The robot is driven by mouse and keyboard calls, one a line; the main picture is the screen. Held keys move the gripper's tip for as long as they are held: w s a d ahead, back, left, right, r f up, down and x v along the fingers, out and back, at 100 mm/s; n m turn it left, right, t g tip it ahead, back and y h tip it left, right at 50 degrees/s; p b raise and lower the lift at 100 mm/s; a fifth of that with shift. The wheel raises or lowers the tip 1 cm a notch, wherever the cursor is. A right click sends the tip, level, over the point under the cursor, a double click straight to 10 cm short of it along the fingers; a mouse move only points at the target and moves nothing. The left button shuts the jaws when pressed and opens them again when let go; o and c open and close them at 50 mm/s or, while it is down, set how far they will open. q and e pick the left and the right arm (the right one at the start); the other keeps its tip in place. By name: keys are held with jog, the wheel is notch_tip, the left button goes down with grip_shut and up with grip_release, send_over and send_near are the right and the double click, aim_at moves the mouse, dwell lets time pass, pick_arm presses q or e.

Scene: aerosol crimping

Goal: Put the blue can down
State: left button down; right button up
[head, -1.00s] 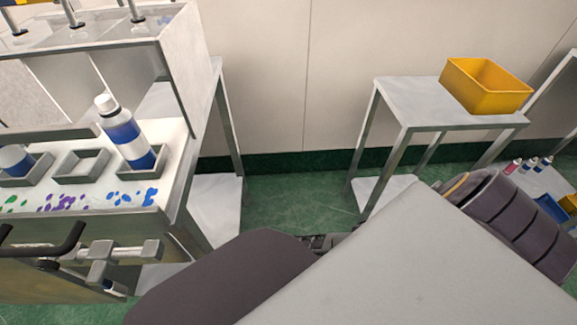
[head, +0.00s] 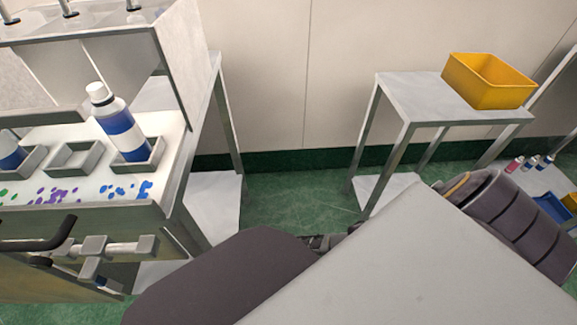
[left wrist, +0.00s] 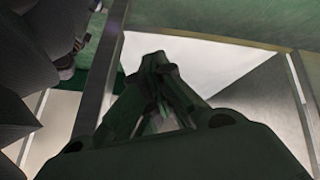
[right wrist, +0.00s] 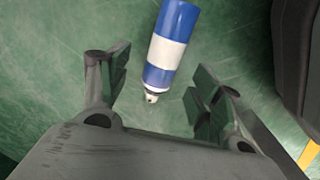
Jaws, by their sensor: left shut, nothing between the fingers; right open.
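In the head view, a blue and white can (head: 117,124) with a white cap stands in the right square holder (head: 140,168) on the bench at left. In the right wrist view, a blue and white can (right wrist: 172,45) shows against green floor, its nozzle end pointing towards my right gripper (right wrist: 158,72). That gripper is open, with the can's nozzle end between its fingers in the picture; I see no finger touching it. I cannot tell the can's height above the floor. My left gripper (left wrist: 160,80) is shut and empty. Neither gripper shows clearly in the head view.
The middle holder (head: 74,158) is empty; another can (head: 10,150) sits in the left holder. A yellow bin (head: 490,82) stands on a metal table (head: 408,98) at right. Several small cans stand on a surface at far right. Green floor lies between.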

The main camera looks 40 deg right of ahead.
jog(key=shift+s+f+b, duration=0.1)
jog(key=shift+f+b, duration=0.25)
jog(key=shift+f, duration=0.5)
jog(key=shift+s+a+f+b, duration=0.1)
jog(key=shift+f+b, duration=0.35)
jog(key=shift+b, duration=0.15)
jog(key=shift+f+b, duration=0.35)
jog(key=shift+f, duration=0.1)
jog(key=shift+f+b, duration=0.5)
jog(key=shift+f, duration=0.1)
pick_arm(q)
jog(key=shift+t+h, duration=0.4)
jog(key=shift+w+d+f, duration=0.1)
jog(key=shift+d+f, duration=0.05)
jog(key=shift+f, duration=0.5)
jog(key=shift+w+d+f, duration=0.1)
jog(key=shift+w+f, duration=0.05)
jog(key=shift+f, duration=0.55)
jog(key=shift+w+d+f, duration=0.1)
jog(key=shift+d+f, duration=0.05)
jog(key=shift+f, duration=0.5)
pick_arm(e)
jog(key=shift+f, duration=0.1)
jog(key=c, duration=1.2)
pick_arm(q)
jog(key=shift+s+f, duration=0.35)
jog(key=shift+s, duration=0.15)
